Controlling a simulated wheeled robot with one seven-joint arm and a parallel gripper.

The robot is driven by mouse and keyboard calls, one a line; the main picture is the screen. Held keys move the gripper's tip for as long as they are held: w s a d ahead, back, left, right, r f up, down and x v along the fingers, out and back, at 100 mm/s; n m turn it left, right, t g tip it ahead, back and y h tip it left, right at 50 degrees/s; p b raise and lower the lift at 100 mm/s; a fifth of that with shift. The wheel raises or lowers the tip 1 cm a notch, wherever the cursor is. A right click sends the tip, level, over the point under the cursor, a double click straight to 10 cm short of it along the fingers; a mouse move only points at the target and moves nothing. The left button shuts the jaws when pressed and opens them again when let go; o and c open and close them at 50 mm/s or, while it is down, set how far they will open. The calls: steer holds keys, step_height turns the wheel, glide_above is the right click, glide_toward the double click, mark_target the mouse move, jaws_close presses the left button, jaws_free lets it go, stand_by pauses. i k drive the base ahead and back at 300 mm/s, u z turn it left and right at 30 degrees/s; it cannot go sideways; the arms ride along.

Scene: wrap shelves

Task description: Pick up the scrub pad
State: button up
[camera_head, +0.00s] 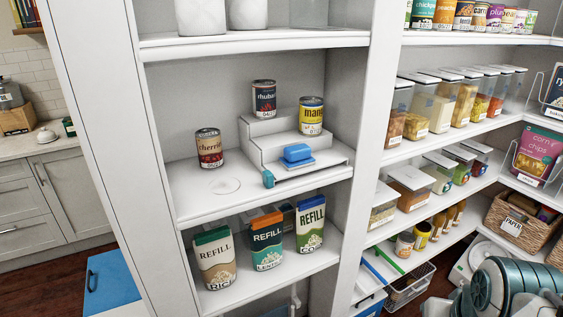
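A small blue block (297,153), which looks like the scrub pad, lies on the lowest step of a white stepped riser (262,148) on the middle shelf. A paler blue layer shows beneath it. Part of my teal and grey arm shows at the bottom right, well away from the block. My gripper's fingers cannot be made out.
A rhubarb can (264,98) and a mango can (311,116) stand on the riser. A cherries can (209,148) stands left of it. Refill cartons (267,242) stand on the shelf below. A white upright (366,130) borders the right side. The shelf's front left is clear.

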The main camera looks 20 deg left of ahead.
mark_target(298, 156)
steer(key=u, duration=0.9)
steer(key=i, duration=0.15)
steer(key=u, duration=0.05)
